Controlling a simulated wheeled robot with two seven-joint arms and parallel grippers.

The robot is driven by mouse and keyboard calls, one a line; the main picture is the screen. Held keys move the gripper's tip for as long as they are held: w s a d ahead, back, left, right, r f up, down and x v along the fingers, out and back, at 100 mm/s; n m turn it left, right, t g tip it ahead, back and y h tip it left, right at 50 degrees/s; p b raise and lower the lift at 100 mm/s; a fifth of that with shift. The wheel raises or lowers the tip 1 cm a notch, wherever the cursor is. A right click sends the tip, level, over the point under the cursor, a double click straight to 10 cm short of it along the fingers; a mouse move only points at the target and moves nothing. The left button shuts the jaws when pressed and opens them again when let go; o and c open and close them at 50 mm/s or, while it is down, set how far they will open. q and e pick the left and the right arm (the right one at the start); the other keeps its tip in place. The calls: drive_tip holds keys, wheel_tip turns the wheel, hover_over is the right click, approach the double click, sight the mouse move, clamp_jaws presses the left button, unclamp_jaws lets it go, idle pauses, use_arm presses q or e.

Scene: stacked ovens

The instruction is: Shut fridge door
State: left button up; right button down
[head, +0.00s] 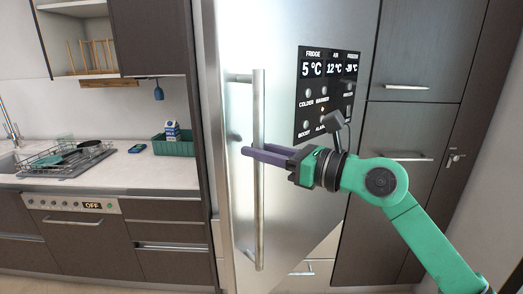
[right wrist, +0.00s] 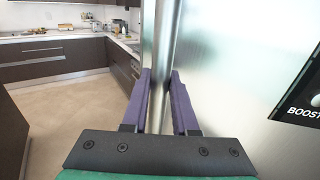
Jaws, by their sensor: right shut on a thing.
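The silver fridge door (head: 285,200) stands at an angle in the head view. Its slanted lower edge juts out in front of the panel below, so it looks partly open. A long vertical bar handle (head: 259,210) runs down its left side. My right gripper (head: 250,149) reaches in from the right, its purple fingers at the middle of the handle. In the right wrist view, the fingers (right wrist: 160,75) lie on either side of the bar handle (right wrist: 163,35), shut on it. The door surface (right wrist: 215,70) fills the right half there. My left gripper is not in view.
A counter (head: 120,168) with a dish rack (head: 65,158) and a green basket (head: 172,146) is on the left. Dark tall cabinets (head: 410,120) stand right of the fridge. The wrist view shows clear floor (right wrist: 70,110) left of the door.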

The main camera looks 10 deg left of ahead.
drive_tip(key=c, duration=0.7)
unclamp_jaws()
drive_tip(key=shift+r, duration=0.1)
drive_tip(key=b+v, duration=0.6)
drive_tip(key=v, duration=0.8)
drive_tip(key=shift+s+d, duration=0.1)
drive_tip(key=shift+d, duration=0.2)
